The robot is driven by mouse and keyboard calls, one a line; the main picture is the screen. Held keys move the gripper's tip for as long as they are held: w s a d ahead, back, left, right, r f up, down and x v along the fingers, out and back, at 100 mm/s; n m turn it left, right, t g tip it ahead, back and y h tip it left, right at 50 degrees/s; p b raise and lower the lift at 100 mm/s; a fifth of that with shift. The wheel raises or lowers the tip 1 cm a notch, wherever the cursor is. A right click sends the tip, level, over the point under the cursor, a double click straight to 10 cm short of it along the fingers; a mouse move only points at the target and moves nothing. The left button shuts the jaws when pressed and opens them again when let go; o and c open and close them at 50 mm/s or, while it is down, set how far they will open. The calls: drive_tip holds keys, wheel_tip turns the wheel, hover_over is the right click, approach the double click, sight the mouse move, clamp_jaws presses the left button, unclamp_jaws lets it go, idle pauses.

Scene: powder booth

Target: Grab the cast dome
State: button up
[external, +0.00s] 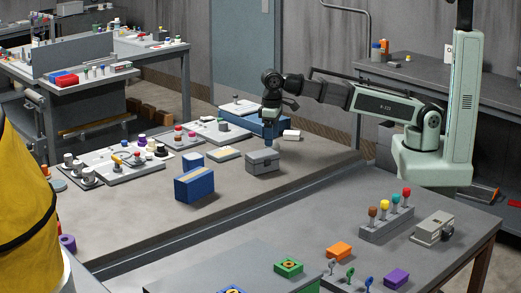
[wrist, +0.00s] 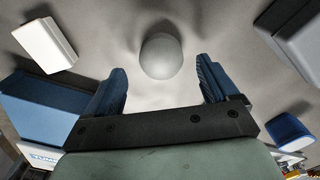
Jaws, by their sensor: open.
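The cast dome (wrist: 161,56) is a smooth light-grey rounded piece on the grey bench top in the wrist view, just beyond and between my fingertips. My gripper (wrist: 162,74) is open, with one blue finger on each side and a visible gap to the dome. No contact with the dome shows. In the external view my gripper (external: 270,142) points down just behind a grey box, and I cannot make out the dome there.
The grey box (external: 263,161) stands close by my gripper, and it seems to show in the wrist view's upper right corner (wrist: 298,28). A white block (external: 291,134) and a blue case (external: 262,121) lie behind.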

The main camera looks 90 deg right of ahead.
drive_tip(key=shift+a+f, duration=0.15)
drive_tip(key=shift+f, duration=1.35)
drive_tip(key=c, duration=1.3)
drive_tip(key=shift+o, duration=0.2)
drive_tip(key=shift+r, duration=0.1)
